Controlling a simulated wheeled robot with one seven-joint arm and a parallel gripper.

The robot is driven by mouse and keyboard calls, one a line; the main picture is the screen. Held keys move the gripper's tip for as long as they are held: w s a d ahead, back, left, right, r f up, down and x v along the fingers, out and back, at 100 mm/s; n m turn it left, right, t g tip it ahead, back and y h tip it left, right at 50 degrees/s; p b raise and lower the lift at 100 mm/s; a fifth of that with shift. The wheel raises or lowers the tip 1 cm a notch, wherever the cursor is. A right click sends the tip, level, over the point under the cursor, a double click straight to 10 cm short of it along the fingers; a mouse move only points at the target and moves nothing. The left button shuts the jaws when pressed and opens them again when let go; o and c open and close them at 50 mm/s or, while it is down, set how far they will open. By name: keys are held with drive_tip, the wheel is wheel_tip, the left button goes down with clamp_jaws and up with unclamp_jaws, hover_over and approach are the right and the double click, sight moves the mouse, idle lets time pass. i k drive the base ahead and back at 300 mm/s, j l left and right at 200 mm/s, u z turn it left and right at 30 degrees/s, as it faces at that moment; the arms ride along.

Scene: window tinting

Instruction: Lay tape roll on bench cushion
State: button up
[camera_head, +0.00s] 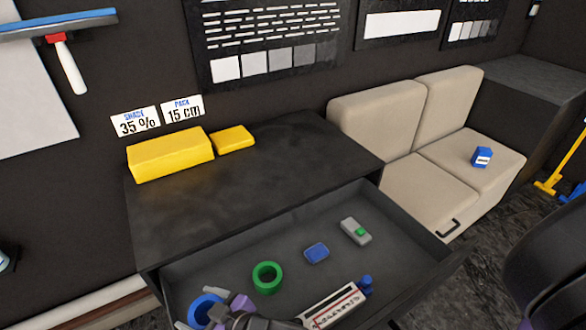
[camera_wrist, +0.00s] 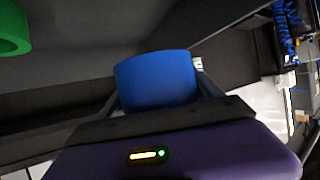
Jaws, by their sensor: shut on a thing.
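My gripper (camera_head: 207,307) is at the front left of the open drawer in the head view, shut on a blue tape roll (camera_head: 197,312). In the wrist view the blue tape roll (camera_wrist: 155,82) sits between the fingers. I cannot tell whether it touches the drawer floor. A green tape roll (camera_head: 267,277) lies in the drawer just right of my gripper; its edge shows at the upper left of the wrist view (camera_wrist: 12,30). The beige bench has a near seat cushion (camera_head: 425,192), bare on top, and a far seat cushion (camera_head: 498,148) with a small blue box (camera_head: 482,156) on it.
The drawer (camera_head: 290,238) also holds a blue block (camera_head: 316,253), a grey-and-green tool (camera_head: 356,231) and a white labelled item (camera_head: 334,302). Yellow blocks (camera_head: 170,155) stand on the dark cabinet top (camera_head: 290,155). The drawer's right wall (camera_head: 415,220) lies between my gripper and the bench.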

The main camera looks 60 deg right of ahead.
sight(494, 154)
drive_tip(key=z, duration=2.05)
drive_tip(key=i+l, duration=0.25)
drive_tip(key=l, duration=0.4)
drive_tip(key=i+l, duration=0.2)
drive_tip(key=l, duration=0.45)
drive_tip(key=i+l, duration=0.25)
drive_tip(key=l, duration=0.4)
drive_tip(key=i+l, duration=0.2)
drive_tip(key=l, duration=0.4)
drive_tip(key=i+l+z, duration=0.1)
drive_tip(key=i+l, duration=0.15)
drive_tip(key=l, duration=0.4)
drive_tip(key=i+l, duration=0.25)
drive_tip(key=l, duration=0.4)
drive_tip(key=i+l, duration=0.25)
drive_tip(key=l, duration=0.35)
drive_tip(key=i+l, duration=0.25)
drive_tip(key=l, duration=0.4)
